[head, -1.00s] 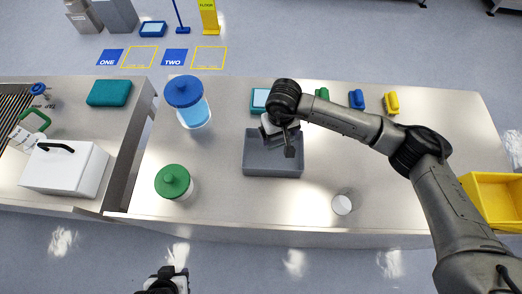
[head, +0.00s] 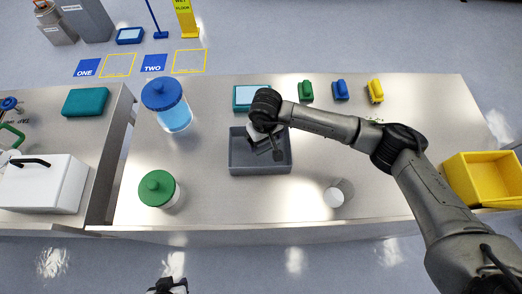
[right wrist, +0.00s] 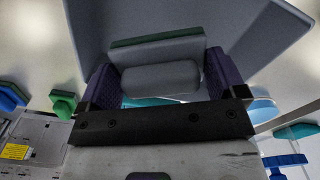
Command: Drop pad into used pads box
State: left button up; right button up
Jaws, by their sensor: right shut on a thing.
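My right gripper (head: 276,146) is over the grey open box (head: 260,169) on the steel table in the head view. In the right wrist view its purple fingers (right wrist: 160,85) are shut on a pad's rounded grey handle (right wrist: 160,77). The pad's flat grey-green plate (right wrist: 155,50) shows beyond the handle. The grey box (right wrist: 215,20) fills the top of that view. In the head view the pad is too small to make out. My left gripper (head: 168,286) shows only in part at the bottom edge, away from the table; its jaws are unclear.
Green (head: 305,92), blue (head: 340,90) and yellow (head: 375,91) handled pads stand at the back. A teal-rimmed tray (head: 252,97) lies behind the box. Blue-lidded (head: 167,105) and green-lidded (head: 158,190) jars stand left. A white cup (head: 335,196) and yellow bin (head: 485,178) are right.

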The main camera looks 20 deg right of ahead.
jog(key=o, duration=0.6)
jog(key=shift+r, duration=0.15)
notch_tip(320, 180, up, 14)
jog(key=shift+f+b, duration=0.2)
jog(key=shift+b, duration=0.2)
dwell(0.3)
